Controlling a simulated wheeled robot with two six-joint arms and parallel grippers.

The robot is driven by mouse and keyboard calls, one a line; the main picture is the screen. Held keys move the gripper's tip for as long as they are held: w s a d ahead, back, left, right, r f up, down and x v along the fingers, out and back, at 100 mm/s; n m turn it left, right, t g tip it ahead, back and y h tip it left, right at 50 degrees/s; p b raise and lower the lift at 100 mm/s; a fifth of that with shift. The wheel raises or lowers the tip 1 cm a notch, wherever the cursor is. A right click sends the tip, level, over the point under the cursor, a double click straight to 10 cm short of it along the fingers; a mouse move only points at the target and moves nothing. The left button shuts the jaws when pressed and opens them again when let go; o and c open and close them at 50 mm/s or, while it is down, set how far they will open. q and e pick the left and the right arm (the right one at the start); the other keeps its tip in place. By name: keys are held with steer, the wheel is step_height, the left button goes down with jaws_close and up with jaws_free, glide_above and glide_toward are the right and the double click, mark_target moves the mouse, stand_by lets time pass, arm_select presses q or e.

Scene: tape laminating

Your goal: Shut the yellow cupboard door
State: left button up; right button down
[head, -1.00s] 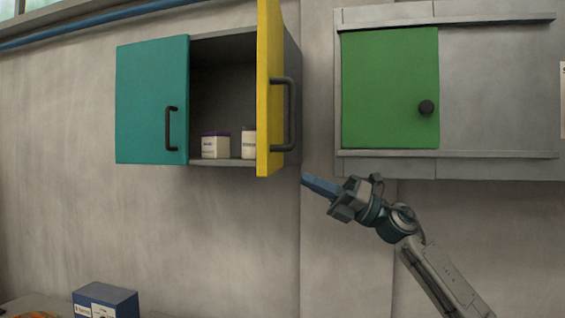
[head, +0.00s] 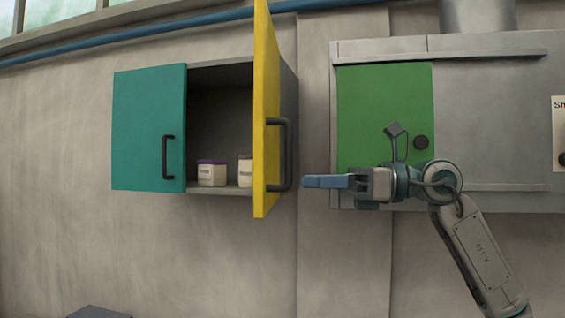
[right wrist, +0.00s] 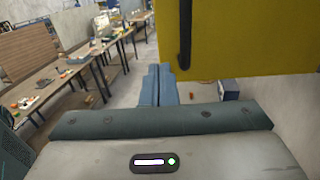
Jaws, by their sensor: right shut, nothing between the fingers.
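The yellow cupboard door (head: 266,100) stands wide open, seen nearly edge-on in the head view, with its dark bar handle (head: 287,155) on the right-hand face. The cupboard (head: 222,110) shows its dark interior to the left of the door. My right gripper (head: 305,182) is shut and empty, its blue fingers just right of the handle's lower end; I cannot tell the gap in depth. In the right wrist view the shut fingers (right wrist: 159,75) point forward, with the yellow door (right wrist: 255,40) and handle (right wrist: 185,35) above and to the right. My left gripper is not in view.
A teal door (head: 149,125) covers the cupboard's left half. Two jars (head: 211,173) stand inside on the cupboard floor. A green panel (head: 384,110) with a black knob is on the right wall unit. Long tables (right wrist: 70,80) show in the right wrist view.

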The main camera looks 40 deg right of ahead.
mark_target(264, 181)
steer(key=p+x, duration=0.3)
steer(key=x, duration=0.2)
steer(key=shift+r, duration=0.15)
steer(key=shift+w+a+p, duration=0.35)
steer(key=shift+a, duration=0.1)
